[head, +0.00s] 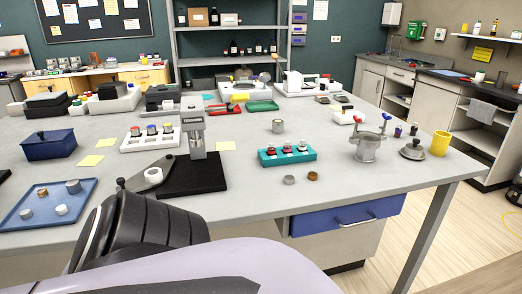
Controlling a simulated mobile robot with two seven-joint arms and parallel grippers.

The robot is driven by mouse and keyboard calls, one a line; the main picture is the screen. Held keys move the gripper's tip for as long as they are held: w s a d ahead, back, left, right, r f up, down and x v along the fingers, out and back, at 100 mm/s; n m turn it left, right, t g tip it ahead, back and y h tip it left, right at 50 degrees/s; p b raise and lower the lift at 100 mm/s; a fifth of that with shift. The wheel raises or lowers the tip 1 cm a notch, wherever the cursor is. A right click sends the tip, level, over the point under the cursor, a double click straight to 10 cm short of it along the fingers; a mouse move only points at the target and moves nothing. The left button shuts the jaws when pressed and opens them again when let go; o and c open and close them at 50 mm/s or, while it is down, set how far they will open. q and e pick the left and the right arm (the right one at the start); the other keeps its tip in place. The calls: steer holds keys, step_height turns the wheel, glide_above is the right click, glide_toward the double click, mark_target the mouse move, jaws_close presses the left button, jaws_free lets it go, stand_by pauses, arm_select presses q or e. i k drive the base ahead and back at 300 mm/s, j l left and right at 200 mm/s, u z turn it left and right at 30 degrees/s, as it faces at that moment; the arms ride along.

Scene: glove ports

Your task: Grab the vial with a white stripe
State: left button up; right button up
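A teal rack (287,156) holds several small dark vials with red tops (287,149) on the middle of the table. White shows around these vials, but I cannot tell if it is a stripe on one of them. A white rack (150,143) at the left holds several vials with coloured caps. Neither of my grippers is in view; a part of my arm fills the bottom foreground.
A press-like instrument on a black base (190,178) stands left of the teal rack. A blue tray (38,212) lies left. The table's front right is mostly clear.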

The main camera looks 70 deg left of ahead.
mark_target(302, 146)
steer(key=u, duration=2)
